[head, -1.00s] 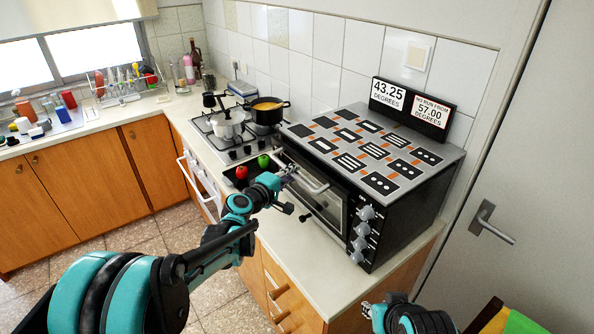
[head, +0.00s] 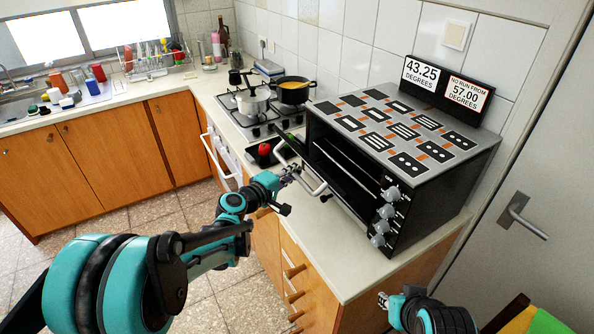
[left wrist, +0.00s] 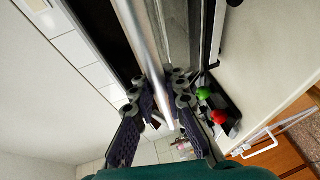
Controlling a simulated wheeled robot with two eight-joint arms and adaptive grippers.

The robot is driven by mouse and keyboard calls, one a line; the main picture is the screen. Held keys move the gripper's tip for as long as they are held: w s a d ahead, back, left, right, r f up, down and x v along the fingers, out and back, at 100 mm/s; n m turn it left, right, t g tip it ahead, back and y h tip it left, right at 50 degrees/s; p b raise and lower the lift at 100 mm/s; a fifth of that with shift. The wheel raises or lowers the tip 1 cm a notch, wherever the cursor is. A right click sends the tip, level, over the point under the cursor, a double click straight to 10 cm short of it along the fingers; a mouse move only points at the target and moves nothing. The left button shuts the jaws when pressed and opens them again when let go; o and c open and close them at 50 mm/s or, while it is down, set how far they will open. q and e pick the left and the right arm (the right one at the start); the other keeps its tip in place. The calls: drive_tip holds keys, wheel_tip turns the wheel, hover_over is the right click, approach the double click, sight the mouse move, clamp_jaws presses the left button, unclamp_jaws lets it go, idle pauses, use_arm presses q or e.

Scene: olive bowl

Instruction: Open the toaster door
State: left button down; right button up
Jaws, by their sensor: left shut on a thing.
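The toaster (head: 400,170) is a black box oven with a grey patterned top, standing on the counter. Its door is tilted down and outward, with a dark gap showing the inside. The silver door handle (head: 316,187) runs along the door's outer edge; it also crosses the left wrist view as a rod (left wrist: 141,42). My left gripper (head: 290,174) is at the handle, and in the left wrist view its fingers (left wrist: 163,105) are closed around the rod. My right gripper (head: 384,300) shows only partly at the bottom; its jaws are unclear.
A display (head: 447,84) behind the toaster reads 43.25 and 57.00 degrees. Left of the toaster are a red apple (head: 264,149), a green fruit (left wrist: 234,2), and a stove with pots (head: 252,99). The counter front (head: 345,262) is clear.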

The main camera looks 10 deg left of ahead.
use_arm(q)
drive_tip(key=shift+a, duration=0.2)
drive_tip(key=c, duration=1.7)
unclamp_jaws()
drive_tip(key=shift+o, duration=0.8)
drive_tip(key=shift+s+a+r, duration=0.15)
drive_tip(key=shift+s, duration=0.05)
drive_tip(key=shift+w, duration=0.1)
drive_tip(key=v, duration=1.2)
